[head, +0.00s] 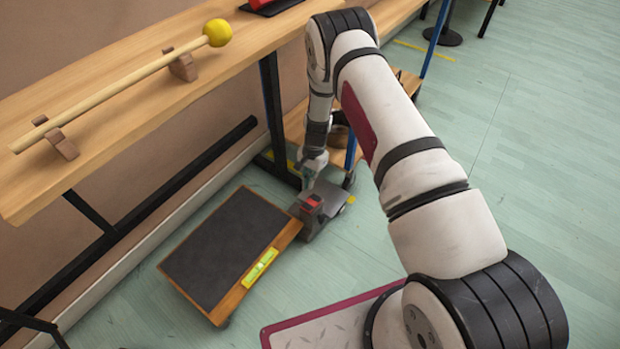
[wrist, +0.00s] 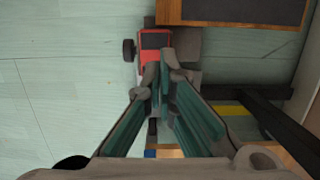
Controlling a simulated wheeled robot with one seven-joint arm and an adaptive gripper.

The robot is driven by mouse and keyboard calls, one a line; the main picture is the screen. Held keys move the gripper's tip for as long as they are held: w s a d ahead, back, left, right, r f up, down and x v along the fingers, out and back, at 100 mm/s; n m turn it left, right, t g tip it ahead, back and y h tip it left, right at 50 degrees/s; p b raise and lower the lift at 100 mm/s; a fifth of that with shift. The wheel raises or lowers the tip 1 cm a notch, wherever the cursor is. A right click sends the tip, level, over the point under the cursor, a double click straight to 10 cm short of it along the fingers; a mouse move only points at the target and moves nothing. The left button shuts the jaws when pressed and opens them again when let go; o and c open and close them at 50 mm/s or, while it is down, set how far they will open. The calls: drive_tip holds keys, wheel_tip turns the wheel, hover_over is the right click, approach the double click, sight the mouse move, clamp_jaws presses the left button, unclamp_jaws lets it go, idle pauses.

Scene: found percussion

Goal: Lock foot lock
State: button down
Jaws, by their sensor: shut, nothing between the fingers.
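The foot lock is a grey block with a red pedal (head: 313,203), low at the right end of a wood-edged board with a dark top (head: 225,250). In the wrist view the red pedal (wrist: 154,42) has a dark patch, and the board (wrist: 235,25) lies at the top right. My gripper (head: 310,178) points down just behind the pedal in the head view. In the wrist view its fingers (wrist: 165,68) are together and empty, with the tips at the pedal's lower edge. I cannot tell whether they touch it; the tips hide part of the lock.
A wooden bench (head: 110,120) holds a stick with a yellow ball end (head: 218,32) on small wooden rests. A yellow-green strip (head: 260,268) lies on the board's edge. Dark bench legs (head: 272,110) stand close to my gripper. Open floor (head: 540,190) lies to the right.

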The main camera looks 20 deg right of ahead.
sight(305, 207)
drive_tip(key=f+b, duration=0.1)
drive_tip(key=f, duration=0.1)
drive_tip(key=f+b, duration=0.1)
drive_tip(key=f, duration=0.2)
drive_tip(key=s+a+f+b, duration=0.1)
drive_tip(key=f, duration=0.2)
drive_tip(key=shift+a+f, duration=0.1)
drive_tip(key=shift+f, duration=0.05)
drive_tip(key=shift+s+a+f+t+h, duration=0.15)
drive_tip(key=shift+a+f+t+h, duration=0.15)
drive_tip(key=shift+h, duration=0.1)
drive_tip(key=shift+s+a+f+t+h, duration=0.1)
drive_tip(key=shift+s+f+t+h, duration=0.1)
drive_tip(key=shift+f+t+h, duration=0.4)
drive_tip(key=shift+s, duration=0.15)
drive_tip(key=shift+a, duration=0.1)
drive_tip(key=shift+h, duration=0.3)
drive_tip(key=r, duration=0.8)
drive_tip(key=shift+a+r, duration=0.1)
drive_tip(key=shift+a, duration=0.2)
